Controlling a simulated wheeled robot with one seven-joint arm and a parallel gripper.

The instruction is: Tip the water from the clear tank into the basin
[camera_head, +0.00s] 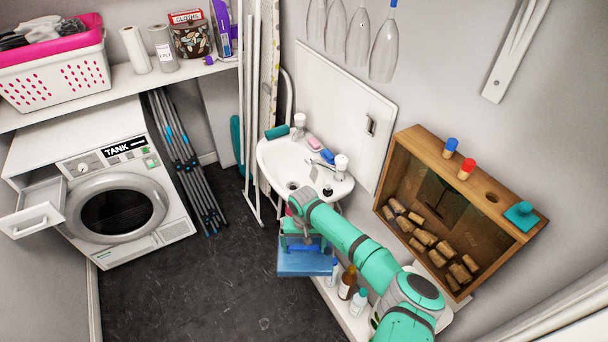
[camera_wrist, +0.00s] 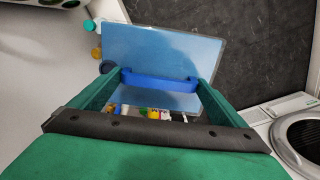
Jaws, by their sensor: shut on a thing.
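The clear tank (camera_head: 306,263) looks blue with water and hangs below my gripper (camera_head: 303,242), in front of the basin and apart from it. In the wrist view the tank (camera_wrist: 165,50) lies beyond my fingers, and my gripper (camera_wrist: 158,82) is shut on its blue handle (camera_wrist: 160,84). The tank looks roughly level. My gripper and arm hide part of it in the head view. The white basin (camera_head: 275,158) is on the wall behind the tank, with a tap (camera_head: 341,164) at its right and a dark drain in its bowl.
Bottles (camera_head: 347,281) stand on a low white ledge right of the tank. Soaps (camera_head: 313,142) and a dispenser (camera_head: 299,121) sit on the basin's back rim. The dryer (camera_head: 118,210) has its tank drawer (camera_head: 35,215) open at left. The dark floor (camera_head: 175,290) between is clear.

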